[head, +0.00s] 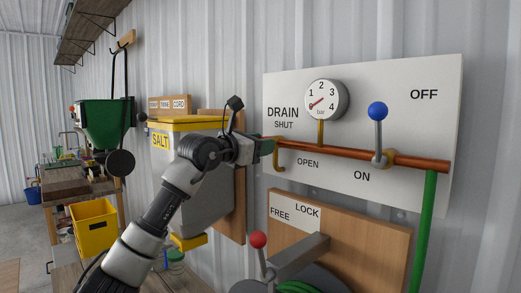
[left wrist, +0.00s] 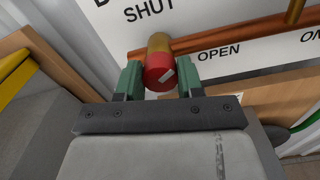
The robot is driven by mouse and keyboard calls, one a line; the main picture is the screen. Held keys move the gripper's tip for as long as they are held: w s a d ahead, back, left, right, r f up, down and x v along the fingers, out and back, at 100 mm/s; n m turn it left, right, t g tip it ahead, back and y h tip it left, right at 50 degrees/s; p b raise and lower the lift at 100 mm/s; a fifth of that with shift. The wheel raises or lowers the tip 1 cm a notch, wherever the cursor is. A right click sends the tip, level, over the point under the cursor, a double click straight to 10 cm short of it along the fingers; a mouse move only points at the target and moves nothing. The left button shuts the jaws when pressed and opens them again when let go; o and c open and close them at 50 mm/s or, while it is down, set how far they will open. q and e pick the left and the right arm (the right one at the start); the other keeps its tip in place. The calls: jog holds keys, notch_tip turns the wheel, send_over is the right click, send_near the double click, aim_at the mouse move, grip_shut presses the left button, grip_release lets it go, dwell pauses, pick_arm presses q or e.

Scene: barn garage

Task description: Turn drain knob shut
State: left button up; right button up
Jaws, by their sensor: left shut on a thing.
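The drain knob (left wrist: 157,70) is a red cap with a short white mark on a brass stem, seen in the left wrist view. The mark slants up to the right, on the OPEN side of the cap. My left gripper (left wrist: 158,82) is shut on the knob, one green finger on each side. In the head view my left gripper (head: 267,146) is at the left end of the copper pipe (head: 340,154), and hides the knob. The labels DRAIN, SHUT and OPEN are on the white panel (head: 420,130) around it. My right gripper is not in view.
A pressure gauge (head: 326,99) and a blue-tipped lever (head: 378,125) are on the panel to the right. A red-tipped lever (head: 259,245) stands below by a wooden board (head: 385,235). A yellow-lidded salt bin (head: 190,124) stands close on the left.

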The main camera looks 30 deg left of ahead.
pick_arm(q)
jog(key=n+b, duration=0.2)
jog(key=n, duration=0.9)
jog(key=shift+f, duration=0.1)
jog(key=shift+n, duration=0.3)
dwell(0.3)
jog(key=o, duration=0.9)
jog(key=shift+a, duration=0.1)
jog(key=shift+o, duration=0.2)
